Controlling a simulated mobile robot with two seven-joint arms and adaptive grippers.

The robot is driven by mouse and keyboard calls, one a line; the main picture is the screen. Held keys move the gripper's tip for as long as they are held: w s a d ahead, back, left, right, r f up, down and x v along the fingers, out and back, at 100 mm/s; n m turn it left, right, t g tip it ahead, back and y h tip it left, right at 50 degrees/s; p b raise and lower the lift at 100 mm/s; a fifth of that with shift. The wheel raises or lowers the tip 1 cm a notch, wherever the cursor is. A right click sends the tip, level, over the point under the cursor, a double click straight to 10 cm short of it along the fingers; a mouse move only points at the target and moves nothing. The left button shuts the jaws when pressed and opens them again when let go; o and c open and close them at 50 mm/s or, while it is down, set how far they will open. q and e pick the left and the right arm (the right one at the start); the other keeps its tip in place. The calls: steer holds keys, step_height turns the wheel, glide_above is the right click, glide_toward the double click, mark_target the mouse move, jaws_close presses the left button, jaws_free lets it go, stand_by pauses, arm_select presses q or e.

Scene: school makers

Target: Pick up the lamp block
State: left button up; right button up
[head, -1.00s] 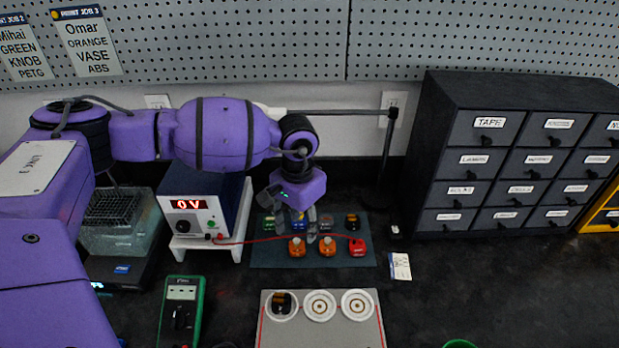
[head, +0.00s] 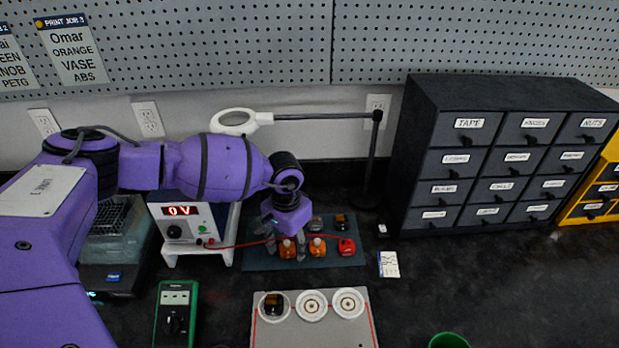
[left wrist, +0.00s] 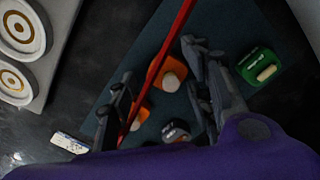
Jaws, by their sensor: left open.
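An orange block with a pale dome on top, which looks like the lamp block (head: 288,249), stands at the front left of the dark teal mat (head: 348,262). A second, similar orange block (head: 317,248) stands just right of it. My left gripper (head: 285,242) is open and low around the left orange block. In the left wrist view the left orange block (left wrist: 170,73) lies between the open fingers (left wrist: 160,70), with no grip visible. The second orange block (left wrist: 140,108) is partly hidden by a finger there. My right gripper is not in view.
A red wire (left wrist: 160,58) crosses beside the left orange block. A red block (head: 346,246), dark blocks and a green block (left wrist: 262,68) share the mat. The power supply (head: 180,225) is left; a board with round pads (head: 363,330) is in front.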

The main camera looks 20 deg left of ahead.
arm_select(q)
steer(key=c, duration=1.1)
steer(key=shift+r, duration=0.15)
